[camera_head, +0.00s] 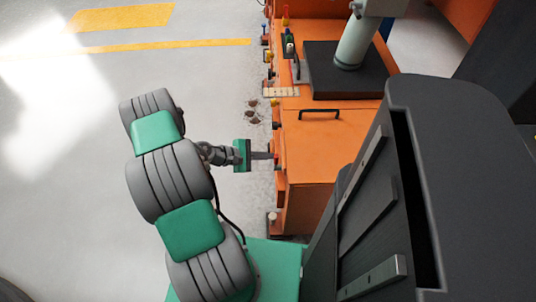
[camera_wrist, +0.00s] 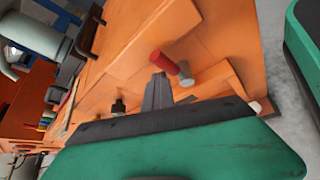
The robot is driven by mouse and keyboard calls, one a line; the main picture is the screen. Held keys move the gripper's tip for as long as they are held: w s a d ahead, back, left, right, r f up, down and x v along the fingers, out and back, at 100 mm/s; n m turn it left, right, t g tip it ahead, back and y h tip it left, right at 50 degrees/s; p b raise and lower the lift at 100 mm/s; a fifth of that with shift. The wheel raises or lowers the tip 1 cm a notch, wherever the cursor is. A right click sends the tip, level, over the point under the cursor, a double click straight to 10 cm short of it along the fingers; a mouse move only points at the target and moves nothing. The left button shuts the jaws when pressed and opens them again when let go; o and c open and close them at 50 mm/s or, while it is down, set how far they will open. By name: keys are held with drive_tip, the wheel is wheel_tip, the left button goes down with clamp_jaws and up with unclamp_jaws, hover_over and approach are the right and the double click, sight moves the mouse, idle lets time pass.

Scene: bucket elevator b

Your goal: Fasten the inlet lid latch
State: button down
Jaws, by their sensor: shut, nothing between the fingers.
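My gripper (camera_head: 268,156) is shut and empty, at the left side of the orange machine housing (camera_head: 308,170). In the wrist view its closed fingers (camera_wrist: 158,90) point at the orange side. A red-tipped lever or knob with a metal pin (camera_wrist: 165,63) is just beyond the fingertips, slightly to the right. It looks like a latch handle, but I cannot tell whether the fingers touch it or whether it is fastened. The orange top panel carries a black bar handle (camera_head: 320,114). In the head view the fingertips hide part of the housing's edge.
A grey pipe (camera_head: 357,42) stands on a dark block (camera_head: 345,82) on the machine. Several small fittings line its left edge (camera_head: 268,55). A large dark casing (camera_head: 460,180) fills the right. Open floor (camera_head: 90,130) with yellow lines lies left.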

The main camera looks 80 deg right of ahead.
drive_tip(key=shift+s+a+f, duration=0.1)
drive_tip(key=shift+s+a, duration=0.2)
drive_tip(key=shift+a, duration=0.15)
drive_tip(key=w+d+b, duration=0.2)
drive_tip(key=w+d, duration=0.1)
drive_tip(key=d, duration=0.1)
drive_tip(key=w+a+p, duration=0.1)
drive_tip(key=w+a, duration=0.5)
drive_tip(key=shift+w, duration=0.35)
